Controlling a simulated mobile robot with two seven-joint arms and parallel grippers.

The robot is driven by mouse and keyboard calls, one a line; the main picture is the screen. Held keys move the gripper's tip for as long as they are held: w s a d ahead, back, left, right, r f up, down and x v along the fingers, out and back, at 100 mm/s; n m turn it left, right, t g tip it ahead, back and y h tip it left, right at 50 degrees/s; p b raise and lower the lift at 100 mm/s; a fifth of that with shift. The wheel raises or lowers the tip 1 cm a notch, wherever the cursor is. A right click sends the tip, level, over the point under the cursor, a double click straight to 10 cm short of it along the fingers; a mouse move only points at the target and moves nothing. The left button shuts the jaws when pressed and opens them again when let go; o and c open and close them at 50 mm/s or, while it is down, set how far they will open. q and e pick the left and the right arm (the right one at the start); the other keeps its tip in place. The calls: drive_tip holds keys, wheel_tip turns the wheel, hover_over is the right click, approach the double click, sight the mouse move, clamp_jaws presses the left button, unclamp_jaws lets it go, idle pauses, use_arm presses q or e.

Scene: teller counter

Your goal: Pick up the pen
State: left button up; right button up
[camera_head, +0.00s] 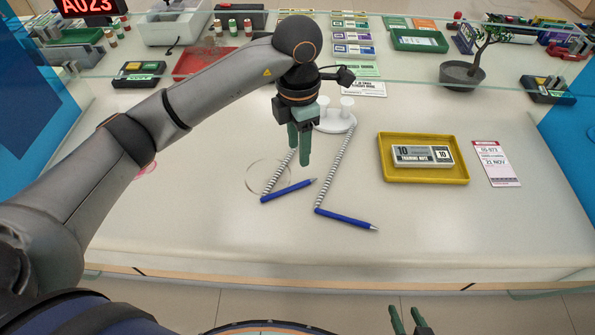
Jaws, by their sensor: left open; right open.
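Two blue pens lie on the counter, each on a coiled silver cord. The left pen (288,191) points right and slightly away; the right pen (347,219) points right and toward me. The cords run back to a white pen stand (337,122). My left gripper (300,150) points down, open and empty, above the left cord, a little behind the left pen. It hides part of that cord and touches neither pen as far as I can tell. My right gripper (405,313) is open at the bottom edge, in front of the counter.
A yellow tray (424,179) with a banknote bundle stands right of the pens, beside a paper ticket (495,164). A thin clear ring (252,170) surrounds the left pen's end. A glass screen edge crosses the back. The counter's front is clear.

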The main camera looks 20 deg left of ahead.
use_arm(q)
hover_over(297, 184)
drive_tip(key=f, duration=0.6)
drive_tip(key=shift+s+d+f, duration=0.1)
drive_tip(key=shift+s+f, duration=0.05)
drive_tip(key=shift+s, duration=0.2)
drive_tip(key=shift+w+f, duration=0.15)
drive_tip(key=shift+f, duration=1.35)
drive_tip(key=shift+w+f, duration=0.15)
drive_tip(key=shift+f, duration=1.35)
drive_tip(key=shift+c, duration=0.3)
clamp_jaws()
